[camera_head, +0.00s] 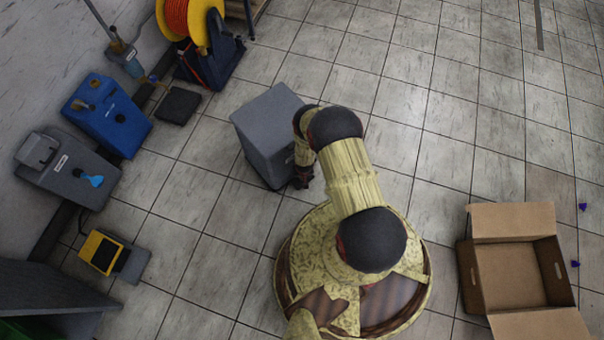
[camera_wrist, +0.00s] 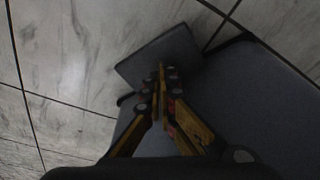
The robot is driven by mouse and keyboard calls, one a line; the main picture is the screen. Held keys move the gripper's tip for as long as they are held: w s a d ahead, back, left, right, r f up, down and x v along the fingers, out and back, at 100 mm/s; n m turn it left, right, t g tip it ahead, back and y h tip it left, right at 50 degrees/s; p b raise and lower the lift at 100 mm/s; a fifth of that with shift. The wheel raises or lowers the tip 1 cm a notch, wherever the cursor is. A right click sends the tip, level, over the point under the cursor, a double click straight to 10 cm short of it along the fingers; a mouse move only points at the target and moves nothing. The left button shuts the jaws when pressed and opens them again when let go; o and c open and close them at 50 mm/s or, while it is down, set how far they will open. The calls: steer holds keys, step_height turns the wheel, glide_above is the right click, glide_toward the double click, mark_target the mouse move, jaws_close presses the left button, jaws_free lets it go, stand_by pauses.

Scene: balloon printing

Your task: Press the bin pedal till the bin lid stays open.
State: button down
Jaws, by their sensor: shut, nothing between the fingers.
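The grey bin (camera_head: 262,150) stands on the tiled floor left of my arm in the head view. Its flat top, the lid (camera_head: 266,117), looks shut. In the wrist view, a dark grey flat plate, apparently the pedal (camera_wrist: 142,60), sticks out low beside the bin body (camera_wrist: 250,95). My gripper (camera_wrist: 161,70) is shut and empty, its fingertips over the plate; I cannot tell whether they touch it. In the head view my gripper (camera_head: 302,181) is low at the bin's right side, and the pedal is hidden behind my arm.
An open cardboard box (camera_head: 515,275) stands at the right. Along the left wall are a blue machine (camera_head: 108,115), a grey machine (camera_head: 68,170), a yellow-and-grey device (camera_head: 112,255) and a yellow reel (camera_head: 207,20).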

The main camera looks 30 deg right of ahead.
steer(key=shift+f, duration=2.7)
steer(key=shift+r, duration=0.2)
step_height(320, 180, up, 8)
steer(key=p, duration=0.5)
